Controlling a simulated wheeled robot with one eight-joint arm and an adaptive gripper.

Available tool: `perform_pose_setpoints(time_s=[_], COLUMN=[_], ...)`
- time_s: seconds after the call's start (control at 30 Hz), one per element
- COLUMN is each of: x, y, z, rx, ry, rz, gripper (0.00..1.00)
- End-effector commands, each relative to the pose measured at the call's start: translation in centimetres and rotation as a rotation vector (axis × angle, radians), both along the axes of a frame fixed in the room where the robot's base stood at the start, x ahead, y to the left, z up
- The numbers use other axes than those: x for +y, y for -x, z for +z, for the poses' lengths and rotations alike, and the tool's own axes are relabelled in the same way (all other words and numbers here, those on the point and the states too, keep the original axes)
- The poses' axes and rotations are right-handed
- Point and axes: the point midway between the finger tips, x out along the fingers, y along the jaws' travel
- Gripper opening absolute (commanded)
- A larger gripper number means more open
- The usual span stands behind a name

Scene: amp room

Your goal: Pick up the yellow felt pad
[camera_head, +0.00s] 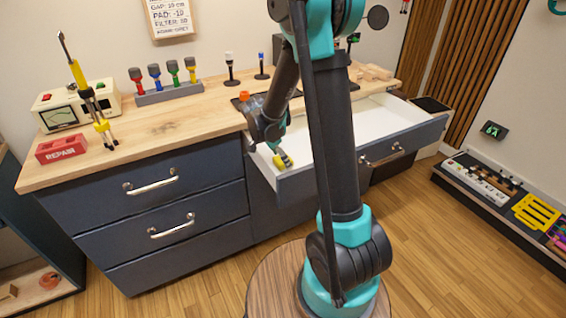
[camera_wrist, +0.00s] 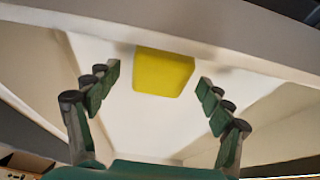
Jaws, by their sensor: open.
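The yellow felt pad (camera_wrist: 163,72) lies on the white floor of the open drawer (camera_wrist: 140,125), close to a drawer wall. In the wrist view it sits between and slightly beyond my gripper's (camera_wrist: 158,82) two spread green fingers, with a gap on each side. My gripper is open and holds nothing. In the head view a small yellow patch, which looks like the pad (camera_head: 283,161), shows at the left end of the drawer (camera_head: 390,107), just below my gripper. My gripper's fingers partly hide that spot.
The wooden worktop (camera_head: 190,122) runs above the drawer and close to my arm. It bears a red REPAIR block (camera_head: 62,150), a meter box (camera_head: 62,112) and a rack of coloured tools (camera_head: 168,92). A low pedalboard (camera_head: 490,185) stands at right.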

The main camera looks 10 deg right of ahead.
Motion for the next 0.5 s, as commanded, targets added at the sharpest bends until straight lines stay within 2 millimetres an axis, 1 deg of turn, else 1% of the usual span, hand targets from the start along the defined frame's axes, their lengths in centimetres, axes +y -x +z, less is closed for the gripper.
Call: perform_pose_setpoints(time_s=[0.2,0.27,0.5], x=[-0.02,-0.01,0.0], y=[-0.02,-0.01,-0.01], z=[-0.08,-0.07,-0.05], rx=[0.0,0.0,0.0], ry=[0.0,0.0,0.0], rz=[0.0,0.0,0.0], gripper=[0.8,0.74,0.44])
